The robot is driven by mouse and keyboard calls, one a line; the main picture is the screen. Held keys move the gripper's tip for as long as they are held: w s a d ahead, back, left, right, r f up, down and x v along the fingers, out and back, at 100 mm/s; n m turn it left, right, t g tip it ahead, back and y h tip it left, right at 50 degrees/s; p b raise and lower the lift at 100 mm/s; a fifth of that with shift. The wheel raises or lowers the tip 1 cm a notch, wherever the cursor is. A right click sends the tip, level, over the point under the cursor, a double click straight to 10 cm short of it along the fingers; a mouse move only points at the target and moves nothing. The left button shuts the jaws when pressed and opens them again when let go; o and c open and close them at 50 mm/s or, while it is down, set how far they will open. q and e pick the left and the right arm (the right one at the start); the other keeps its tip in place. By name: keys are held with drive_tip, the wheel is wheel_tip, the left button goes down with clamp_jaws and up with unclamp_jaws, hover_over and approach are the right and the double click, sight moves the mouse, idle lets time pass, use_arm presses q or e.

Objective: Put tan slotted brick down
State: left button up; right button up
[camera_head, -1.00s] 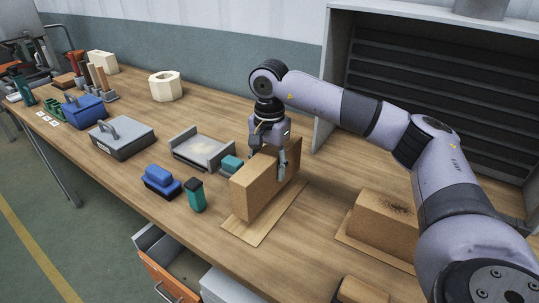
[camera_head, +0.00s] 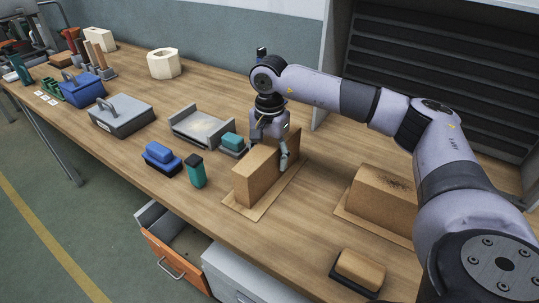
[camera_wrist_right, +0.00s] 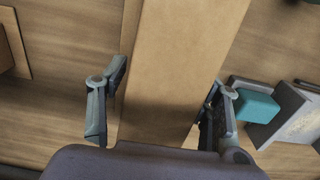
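The tan brick (camera_head: 257,178) stands upright on a thin wooden board (camera_head: 240,207) near the front of the workbench. It fills the middle of the right wrist view (camera_wrist_right: 185,50). My right gripper (camera_head: 269,147) is above the brick with its fingers down on either side. In the right wrist view my right gripper (camera_wrist_right: 165,105) has its fingers spread, with a narrow gap at the left finger; contact at the right finger is unclear. Part of the brick's top is hidden behind my gripper. My left gripper is out of view.
A teal block on a grey base (camera_head: 232,143) and a grey tray (camera_head: 203,127) sit left of the brick. Another tan block (camera_head: 380,200) stands right; an open drawer (camera_head: 175,262) is below.

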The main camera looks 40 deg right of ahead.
drive_tip(key=shift+o, duration=0.6)
drive_tip(key=shift+r, duration=0.55)
wheel_tip(320, 180, up, 11)
drive_tip(key=shift+r+b, duration=0.1)
drive_tip(key=shift+b, duration=0.45)
